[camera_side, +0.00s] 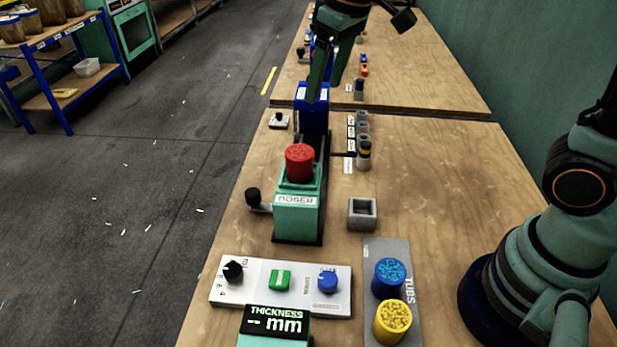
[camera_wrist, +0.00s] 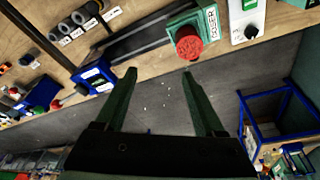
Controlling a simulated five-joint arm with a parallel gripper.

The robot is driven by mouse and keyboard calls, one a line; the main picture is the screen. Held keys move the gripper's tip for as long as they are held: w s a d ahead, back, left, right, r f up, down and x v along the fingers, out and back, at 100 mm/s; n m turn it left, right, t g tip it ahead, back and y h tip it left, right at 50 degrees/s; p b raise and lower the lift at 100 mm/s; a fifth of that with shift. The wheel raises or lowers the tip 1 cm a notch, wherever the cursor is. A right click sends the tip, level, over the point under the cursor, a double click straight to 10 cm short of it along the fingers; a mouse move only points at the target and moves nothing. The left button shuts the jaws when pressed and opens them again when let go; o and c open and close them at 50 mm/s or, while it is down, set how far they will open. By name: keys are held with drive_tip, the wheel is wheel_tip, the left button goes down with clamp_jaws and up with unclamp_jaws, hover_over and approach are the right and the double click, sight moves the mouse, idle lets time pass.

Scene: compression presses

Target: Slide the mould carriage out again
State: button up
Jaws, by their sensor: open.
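My gripper (camera_side: 324,92) is open and empty, fingers pointing down, in front of the blue press (camera_side: 303,118) in the side view. In the wrist view the open fingers (camera_wrist: 158,75) show with bare floor between them. The blue press also shows there (camera_wrist: 92,80), left of the fingers. A dark track (camera_wrist: 135,42) runs from the press to the green doser (camera_wrist: 183,24). In the side view the doser (camera_side: 298,215) carries a red tub (camera_side: 299,162). I cannot make out the mould carriage separately; my arm and the doser cover part of the track.
A small plate with a black knob (camera_side: 279,119) sits left of the press. Grey holders and a dark cylinder (camera_side: 364,155) stand to the right, with an empty grey block (camera_side: 362,213). A control panel (camera_side: 255,300), blue tub (camera_side: 388,277) and yellow tub (camera_side: 393,322) are in front.

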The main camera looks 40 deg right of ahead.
drive_tip(key=w+a+f+n+g, duration=0.1)
drive_tip(key=w+a+f+n, duration=0.1)
drive_tip(key=w+a+f, duration=0.3)
drive_tip(key=n+g, duration=0.1)
drive_tip(key=g, duration=0.1)
approach(252, 192)
drive_tip(key=shift+h, duration=0.3)
drive_tip(key=f, duration=0.8)
drive_tip(key=shift+s+a+f, duration=0.1)
drive_tip(key=shift+a+f, duration=0.15)
drive_tip(key=shift+f, duration=0.15)
clamp_jaws()
idle(0.5)
